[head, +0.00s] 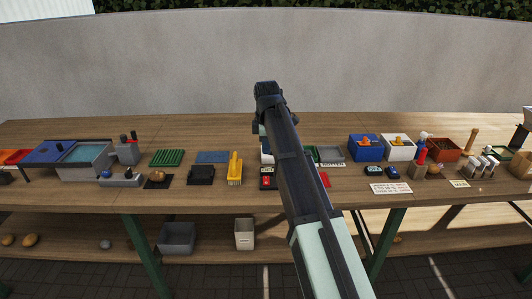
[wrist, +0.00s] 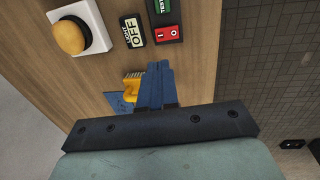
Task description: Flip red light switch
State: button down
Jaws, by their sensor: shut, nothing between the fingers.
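The red light switch (wrist: 167,34) shows in the wrist view as a small red rocker with white 1 and 0 marks in a dark frame. A pale label reading LIGHT OFF (wrist: 133,31) lies beside it. My gripper (wrist: 159,66) has its blue fingers together with nothing between them. In the picture its tips lie just below the switch, with a small gap; the height over the table is hard to tell. The red switch also shows in the head view (head: 268,183), just left of my arm. My arm hides most of the gripper there.
A white box with a yellow dome (wrist: 69,37) stands beside the label. A yellow brush (head: 235,168) lies left of the switch on the wooden table (head: 130,133). Blue (head: 366,148) and white (head: 399,151) boxes stand to the right. A grey wall (head: 180,62) rises behind.

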aim_at(266, 177)
jog(key=f, duration=0.4)
jog(key=w+f, duration=0.1)
jog(key=f, duration=0.7)
jog(key=shift+w+f, duration=0.15)
jog(key=shift+w, duration=0.2)
